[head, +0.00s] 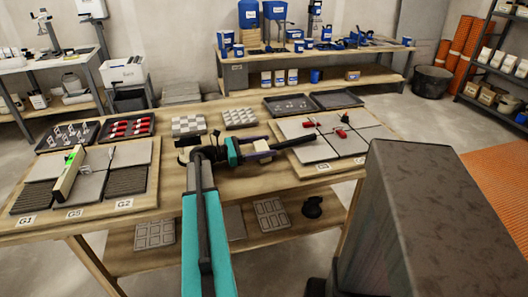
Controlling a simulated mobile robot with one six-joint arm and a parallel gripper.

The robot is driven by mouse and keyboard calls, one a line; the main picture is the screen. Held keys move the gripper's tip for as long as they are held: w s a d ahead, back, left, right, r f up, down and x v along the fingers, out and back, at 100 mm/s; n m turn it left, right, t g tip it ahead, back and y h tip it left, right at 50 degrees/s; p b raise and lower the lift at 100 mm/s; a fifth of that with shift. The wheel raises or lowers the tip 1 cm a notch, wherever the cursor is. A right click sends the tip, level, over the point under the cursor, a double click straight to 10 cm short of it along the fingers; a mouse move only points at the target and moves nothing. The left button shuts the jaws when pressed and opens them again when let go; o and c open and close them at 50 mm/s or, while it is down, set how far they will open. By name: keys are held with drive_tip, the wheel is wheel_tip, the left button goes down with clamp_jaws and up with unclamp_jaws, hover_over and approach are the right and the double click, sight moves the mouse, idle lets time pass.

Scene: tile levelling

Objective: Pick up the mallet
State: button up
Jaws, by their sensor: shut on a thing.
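My gripper (258,150) is above the middle of the wooden worktable (150,205), between the two tile boards. Its jaws are shut on the mallet (295,141). A long dark part of the mallet sticks out to the right of the jaws and slopes slightly up in the picture, toward the right tile board. A pale part shows at the jaws. The rest of the mallet is hidden by my gripper and wrist. I cannot tell its height above the tabletop.
The left tile board (145,192) carries a level (69,174). The right tile board (310,165) holds red-handled items. Trays with clips (68,137) and red wedges (127,128), tile stacks (189,125) and dark trays (337,99) line the back edge.

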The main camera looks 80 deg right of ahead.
drive_tip(key=shift+r, duration=0.2)
drive_tip(key=shift+r, duration=1.45)
drive_tip(key=shift+s+a+r, duration=0.15)
drive_tip(key=shift+a+r, duration=0.05)
drive_tip(key=shift+a, duration=0.1)
drive_tip(key=s+a+r+p, duration=0.1)
drive_tip(key=s+a, duration=0.6)
drive_tip(key=a, duration=0.3)
drive_tip(key=shift+a+r+p, duration=0.3)
drive_tip(key=shift+a+p, duration=0.05)
drive_tip(key=shift+a, duration=0.05)
drive_tip(key=p, duration=0.3)
drive_tip(key=shift+s+a, duration=0.25)
drive_tip(key=shift+a, duration=0.05)
drive_tip(key=p, duration=0.3)
drive_tip(key=shift+s+a+r, duration=0.1)
drive_tip(key=shift+s+a, duration=0.1)
drive_tip(key=shift+a, duration=0.15)
drive_tip(key=shift+s+a+p, duration=0.2)
drive_tip(key=shift+a+p, duration=0.15)
drive_tip(key=shift+p, duration=1)
